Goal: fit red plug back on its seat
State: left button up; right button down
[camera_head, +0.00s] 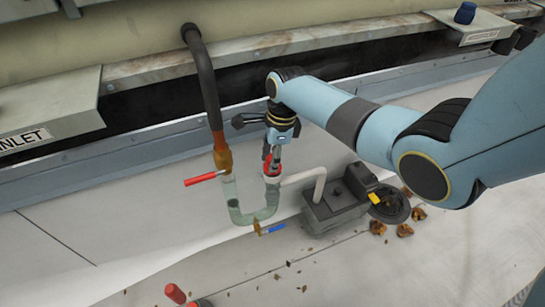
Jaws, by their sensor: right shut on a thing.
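My right gripper (272,150) comes in from the right and points down over the right leg of a clear U-shaped pipe (250,217). It is shut on a small red plug (271,167) at the top of that leg. The fingers partly hide the plug and the pipe mouth, so I cannot tell whether the plug is seated or just above it. My left gripper is out of view.
A red-handled valve (204,178) and a blue-handled one (270,229) flank the pipe. A grey pump box (337,207) stands to the right, with a dark round drain (390,207) and leaves (404,230). A red-topped item (175,293) lies at the bottom edge. Open floor is in front.

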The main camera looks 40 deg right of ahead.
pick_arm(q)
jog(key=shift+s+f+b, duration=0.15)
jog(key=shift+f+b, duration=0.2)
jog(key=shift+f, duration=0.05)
pick_arm(e)
jog(key=shift+f, duration=0.95)
jog(key=shift+c, duration=2.3)
grip_release()
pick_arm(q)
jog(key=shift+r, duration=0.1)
pick_arm(e)
jog(key=shift+r, duration=0.1)
jog(key=shift+r+p, duration=3)
jog(key=shift+p, duration=0.05)
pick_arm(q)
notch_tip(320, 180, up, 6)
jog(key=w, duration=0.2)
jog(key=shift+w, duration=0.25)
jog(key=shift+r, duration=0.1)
pick_arm(e)
jog(key=shift+f, duration=0.1)
